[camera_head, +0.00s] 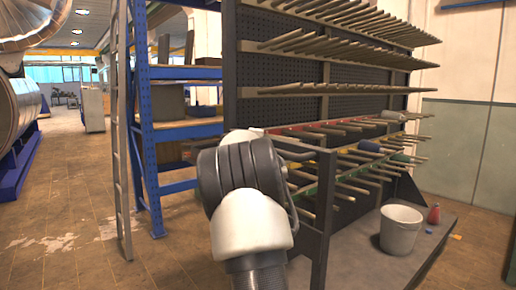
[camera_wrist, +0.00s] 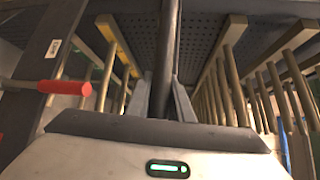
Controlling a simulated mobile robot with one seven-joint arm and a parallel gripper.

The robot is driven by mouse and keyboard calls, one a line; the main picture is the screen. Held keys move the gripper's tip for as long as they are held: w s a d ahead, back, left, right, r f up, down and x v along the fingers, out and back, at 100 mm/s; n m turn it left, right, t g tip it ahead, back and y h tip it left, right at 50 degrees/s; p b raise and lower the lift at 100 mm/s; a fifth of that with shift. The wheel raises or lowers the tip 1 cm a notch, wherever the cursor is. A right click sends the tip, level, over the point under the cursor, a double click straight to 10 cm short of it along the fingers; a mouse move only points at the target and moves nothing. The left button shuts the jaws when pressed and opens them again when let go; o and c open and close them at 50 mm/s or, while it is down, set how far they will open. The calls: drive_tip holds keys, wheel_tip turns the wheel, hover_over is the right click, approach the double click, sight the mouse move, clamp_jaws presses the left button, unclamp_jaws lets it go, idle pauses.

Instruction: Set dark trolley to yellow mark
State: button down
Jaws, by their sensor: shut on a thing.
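The dark trolley (camera_head: 322,205) is a tall dark frame with a perforated back panel, several rows of pegs and a grey base, filling the middle and right of the head view. In the wrist view, my gripper (camera_wrist: 165,88) is shut on a dark upright bar of the trolley (camera_wrist: 171,45), with one finger on each side. In the head view my arm covers the gripper. No yellow mark on the floor can be made out; a small yellow-orange piece (camera_head: 456,237) lies near the base's right edge, and I cannot tell what it is.
A blue shelf rack (camera_head: 148,120) and a ladder (camera_head: 119,150) stand left of the trolley. Open tiled floor (camera_head: 60,225) lies at left. A pale wall is at right.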

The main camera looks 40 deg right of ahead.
drive_tip(key=shift+w+a+r, duration=0.1)
drive_tip(key=shift+r, duration=0.25)
drive_tip(key=c, duration=1.6)
unclamp_jaws()
drive_tip(key=shift+a, duration=0.15)
drive_tip(key=shift+f, duration=0.1)
drive_tip(key=v, duration=1.7)
drive_tip(key=shift+s, duration=0.3)
